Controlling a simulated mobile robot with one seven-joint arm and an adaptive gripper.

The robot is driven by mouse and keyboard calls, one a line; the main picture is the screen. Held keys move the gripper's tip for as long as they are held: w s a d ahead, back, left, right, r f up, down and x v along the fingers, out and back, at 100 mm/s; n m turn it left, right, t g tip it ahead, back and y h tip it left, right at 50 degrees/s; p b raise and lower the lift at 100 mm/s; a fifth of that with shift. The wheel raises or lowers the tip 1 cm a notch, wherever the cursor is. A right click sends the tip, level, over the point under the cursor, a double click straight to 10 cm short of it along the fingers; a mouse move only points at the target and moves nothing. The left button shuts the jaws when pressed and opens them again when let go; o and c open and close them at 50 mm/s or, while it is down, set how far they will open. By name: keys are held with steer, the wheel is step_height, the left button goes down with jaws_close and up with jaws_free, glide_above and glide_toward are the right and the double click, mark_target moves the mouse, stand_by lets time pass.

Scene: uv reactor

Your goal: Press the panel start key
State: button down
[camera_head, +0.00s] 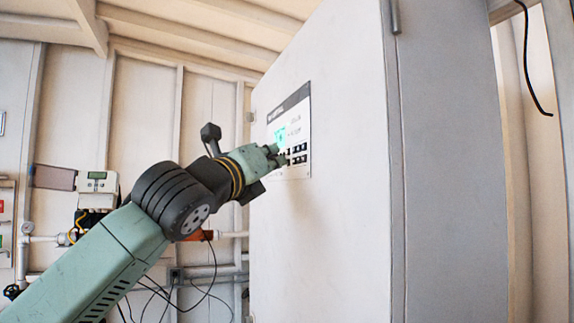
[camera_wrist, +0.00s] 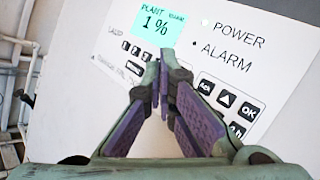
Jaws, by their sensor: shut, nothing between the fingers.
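The control panel (camera_head: 301,118) is a pale plate on the face of a tall grey-white cabinet. My gripper (camera_head: 284,157) is in front of its lower part, with the fingers closed together and empty. In the wrist view the fingertips (camera_wrist: 162,66) are just below the lit cyan display (camera_wrist: 158,25), which reads "PLANT 1 %". I cannot tell which key is start, nor whether the fingertips touch the panel.
The cabinet (camera_head: 340,220) fills the middle and right, with its edge and a hinge at right. A small device with a green screen (camera_head: 97,176), pipes and loose cables are along the left wall. "POWER" and "ALARM" labels (camera_wrist: 222,60) are right of the display.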

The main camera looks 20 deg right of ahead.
steer(key=shift+a, duration=0.75)
steer(key=shift+a, duration=2.5)
